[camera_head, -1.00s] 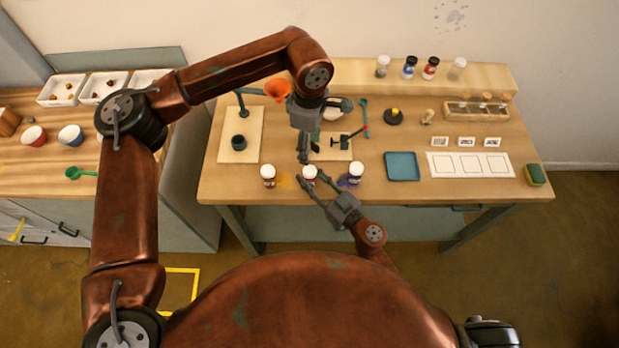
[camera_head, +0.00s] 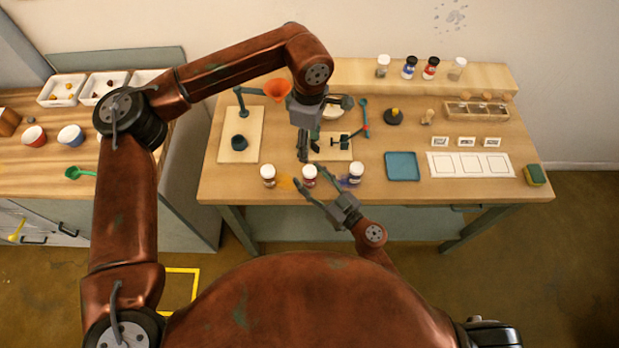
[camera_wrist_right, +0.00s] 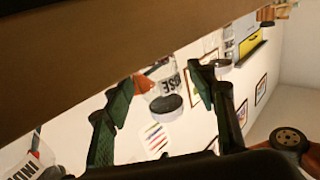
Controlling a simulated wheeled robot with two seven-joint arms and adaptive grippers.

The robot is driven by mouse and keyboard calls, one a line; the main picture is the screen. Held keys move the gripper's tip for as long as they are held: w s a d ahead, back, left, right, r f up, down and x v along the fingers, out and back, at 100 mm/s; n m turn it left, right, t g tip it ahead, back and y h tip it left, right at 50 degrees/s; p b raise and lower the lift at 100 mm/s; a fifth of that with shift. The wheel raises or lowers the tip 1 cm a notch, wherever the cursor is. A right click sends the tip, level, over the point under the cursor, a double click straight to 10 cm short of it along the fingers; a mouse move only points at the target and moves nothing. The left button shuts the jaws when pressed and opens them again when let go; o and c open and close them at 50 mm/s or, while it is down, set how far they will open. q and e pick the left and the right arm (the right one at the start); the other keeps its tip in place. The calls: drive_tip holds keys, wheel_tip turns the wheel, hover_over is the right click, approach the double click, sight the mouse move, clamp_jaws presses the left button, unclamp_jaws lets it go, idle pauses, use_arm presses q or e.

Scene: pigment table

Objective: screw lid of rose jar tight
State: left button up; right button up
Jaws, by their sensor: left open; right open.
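The rose jar (camera_head: 309,172) stands upright near the table's front edge, the middle one of three jars in a row. My left gripper (camera_head: 303,157) is open, pointing down just behind and above the jar in the head view.
A jar (camera_head: 268,174) stands to the left and the indigo jar (camera_head: 355,172) to the right, close to my right fingers. A blue tray (camera_head: 402,167) lies farther right.

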drive_tip(key=v, duration=1.2)
idle(0.3)
